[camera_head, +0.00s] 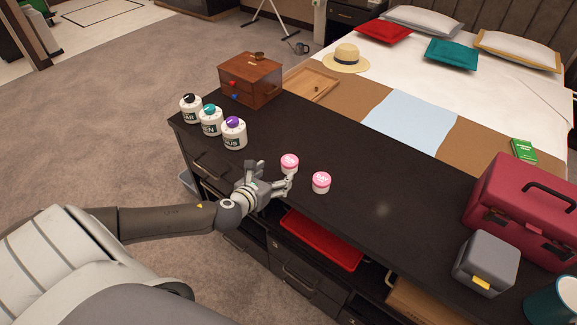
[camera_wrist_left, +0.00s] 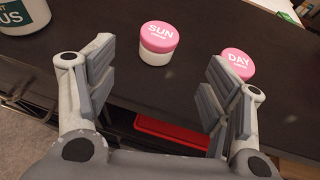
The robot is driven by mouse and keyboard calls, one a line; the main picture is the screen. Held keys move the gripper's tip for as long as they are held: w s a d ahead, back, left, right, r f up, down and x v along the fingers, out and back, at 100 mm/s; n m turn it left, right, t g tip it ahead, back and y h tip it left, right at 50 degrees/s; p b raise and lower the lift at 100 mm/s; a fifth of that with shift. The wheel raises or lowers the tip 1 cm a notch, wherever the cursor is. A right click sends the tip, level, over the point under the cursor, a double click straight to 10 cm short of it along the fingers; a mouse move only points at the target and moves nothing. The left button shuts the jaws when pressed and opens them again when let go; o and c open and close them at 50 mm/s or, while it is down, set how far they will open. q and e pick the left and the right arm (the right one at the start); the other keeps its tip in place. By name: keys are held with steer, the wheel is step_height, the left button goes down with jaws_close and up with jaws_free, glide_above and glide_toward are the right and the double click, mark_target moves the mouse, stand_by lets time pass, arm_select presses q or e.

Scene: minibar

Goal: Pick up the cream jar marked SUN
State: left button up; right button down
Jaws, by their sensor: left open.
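The cream jar marked SUN (camera_head: 289,162) is a small white jar with a pink lid, standing upright on the dark counter. In the left wrist view the SUN jar (camera_wrist_left: 157,44) stands ahead of my left gripper, between the lines of its two fingers but beyond their tips. A like jar marked DAY (camera_head: 321,182) stands to its right; in the wrist view the DAY jar (camera_wrist_left: 237,64) is partly behind the right finger. My left gripper (camera_head: 283,184) is open and empty at the counter's front edge, close to the SUN jar. My right gripper is not in view.
Several white canisters with coloured knobs, one with a purple knob (camera_head: 233,132), stand left of the jars. A wooden box (camera_head: 250,79) is behind them. A red tray (camera_head: 322,240) lies below the counter top. A red case (camera_head: 523,210) and grey box (camera_head: 486,262) stand at right.

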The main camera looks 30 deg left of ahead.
mark_target(287, 163)
arm_select(q)
steer(key=x, duration=0.5)
steer(key=shift+d, duration=0.15)
steer(key=shift+w+f, duration=0.15)
steer(key=shift+w, duration=0.2)
steer(key=shift+a+x, duration=0.1)
steer(key=shift+x, duration=1.15)
steer(key=shift+a+x, duration=0.15)
steer(key=shift+x, duration=1.1)
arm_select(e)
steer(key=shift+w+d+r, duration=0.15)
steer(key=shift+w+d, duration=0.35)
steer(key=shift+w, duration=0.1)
arm_select(q)
steer(key=shift+c, duration=0.8)
steer(key=c, duration=1)
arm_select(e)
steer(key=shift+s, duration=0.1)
